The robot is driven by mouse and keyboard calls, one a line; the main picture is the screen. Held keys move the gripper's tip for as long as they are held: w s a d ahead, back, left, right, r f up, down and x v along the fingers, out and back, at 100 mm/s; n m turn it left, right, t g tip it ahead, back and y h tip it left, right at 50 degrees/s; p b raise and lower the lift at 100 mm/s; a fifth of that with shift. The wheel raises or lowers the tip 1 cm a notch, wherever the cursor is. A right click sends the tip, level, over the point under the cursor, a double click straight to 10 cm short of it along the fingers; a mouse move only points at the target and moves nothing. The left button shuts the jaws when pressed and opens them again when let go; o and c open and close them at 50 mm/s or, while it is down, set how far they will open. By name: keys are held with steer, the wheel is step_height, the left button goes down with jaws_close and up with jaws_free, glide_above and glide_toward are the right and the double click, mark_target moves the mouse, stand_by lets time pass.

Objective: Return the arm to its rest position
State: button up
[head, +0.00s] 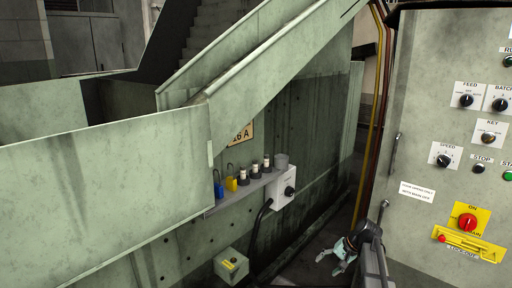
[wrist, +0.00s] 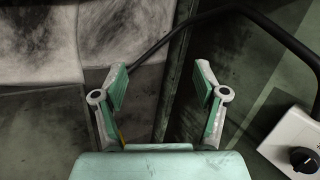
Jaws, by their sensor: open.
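My gripper (head: 340,262) shows low in the head view, right of centre, beside the right-hand control cabinet. In the wrist view its two green-and-grey fingers (wrist: 163,88) stand apart with nothing between them. The gripper is empty and touches nothing that I can see. My dark wrist and arm link show just right of it in the head view. The rest of the arm is mostly out of view or hidden.
A control cabinet (head: 421,185) with knobs and a red switch (head: 467,222) stands close on the right. A wall shelf (head: 240,192) holds padlocks and several small bottles. A switch box (head: 284,187) with a black cable (head: 254,230) is beside it. A small box (head: 231,265) sits lower.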

steer(key=s+d+r+g+h, duration=0.15)
steer(key=s+d+h, duration=0.3)
steer(key=s, duration=0.45)
steer(key=s+d+r+g+h, duration=0.1)
steer(key=s+d+g+h, duration=0.3)
steer(key=s, duration=0.5)
steer(key=s+d+r+m+g+h, duration=0.1)
steer(key=s+d+r+h, duration=0.2)
steer(key=s+r, duration=0.3)
steer(key=s+d+r+m+h, duration=0.2)
steer(key=s+r, duration=0.4)
steer(key=s, duration=0.4)
steer(key=shift+d+r+g+h, duration=0.25)
steer(key=shift+d+g+h, duration=0.1)
steer(key=shift+d+h, duration=0.45)
